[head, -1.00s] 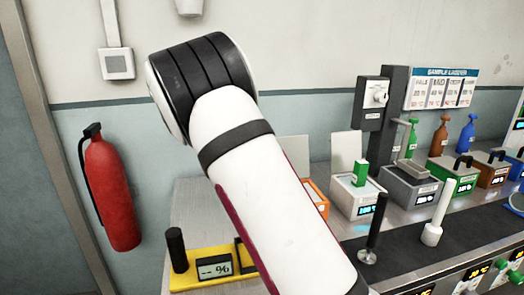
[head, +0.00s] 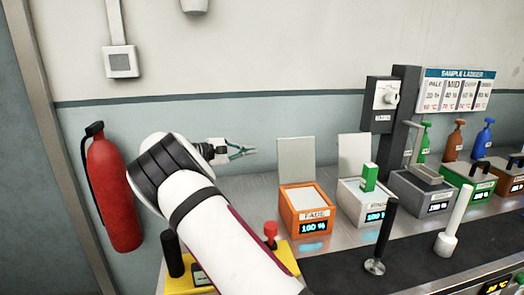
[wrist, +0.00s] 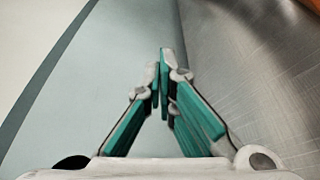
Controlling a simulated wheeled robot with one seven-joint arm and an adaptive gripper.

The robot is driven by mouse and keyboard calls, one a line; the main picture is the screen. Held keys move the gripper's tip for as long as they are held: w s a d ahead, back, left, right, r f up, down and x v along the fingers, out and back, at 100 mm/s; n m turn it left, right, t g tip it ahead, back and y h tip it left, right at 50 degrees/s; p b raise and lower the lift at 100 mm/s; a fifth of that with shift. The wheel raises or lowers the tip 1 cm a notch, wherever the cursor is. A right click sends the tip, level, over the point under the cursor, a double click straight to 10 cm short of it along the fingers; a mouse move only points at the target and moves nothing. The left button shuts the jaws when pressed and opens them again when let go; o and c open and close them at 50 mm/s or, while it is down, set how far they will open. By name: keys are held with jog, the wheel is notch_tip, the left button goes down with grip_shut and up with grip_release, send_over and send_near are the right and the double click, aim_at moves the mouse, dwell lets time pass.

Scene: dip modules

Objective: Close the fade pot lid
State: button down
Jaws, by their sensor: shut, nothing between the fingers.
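The fade pot (head: 306,213) is an orange box with a "FADE" label and a display reading 100 %. It stands on the steel bench in the head view. Its pale lid (head: 296,165) stands upright at the back, so the pot is open. My gripper (head: 253,150) is left of the lid, at about its height in the picture, apart from it and pointing right. The green fingers are closed together and empty. The wrist view shows the gripper (wrist: 164,55) with its fingertips meeting, and an orange corner, probably of the pot, at the upper right.
A white pot (head: 362,205) with a raised lid and green block stands right of the fade pot. A yellow base (head: 285,258) with a red knob is in front. A black-handled tool (head: 385,240) stands on the dark strip. A fire extinguisher (head: 113,190) hangs at left.

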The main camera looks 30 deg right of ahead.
aim_at(290, 139)
jog(key=s+d+p, duration=0.1)
jog(key=s+d, duration=0.2)
jog(key=d, duration=0.5)
jog(key=shift+s+r, duration=0.15)
jog(key=shift+r, duration=0.1)
dwell(0.4)
jog(key=s+r+m+h+p, duration=0.1)
jog(key=s+m, duration=0.1)
jog(key=s+a+r+m+p, duration=0.1)
jog(key=s+r+m+p, duration=0.1)
jog(key=s, duration=0.1)
jog(key=s+a+r+m+h+p, duration=0.1)
jog(key=s+m+p, duration=0.1)
jog(key=m, duration=0.1)
jog(key=shift+s+a+r+t+h, duration=0.1)
jog(key=shift+s+r+t+h, duration=0.2)
jog(key=shift+r+t, duration=0.1)
jog(key=s+a+f+m+g+h+p, duration=0.2)
jog(key=s+m+p, duration=0.3)
jog(key=s+m, duration=0.5)
jog(key=shift+a+f+m+g, duration=0.3)
jog(key=shift+a+f+g, duration=0.1)
jog(key=shift+f, duration=0.1)
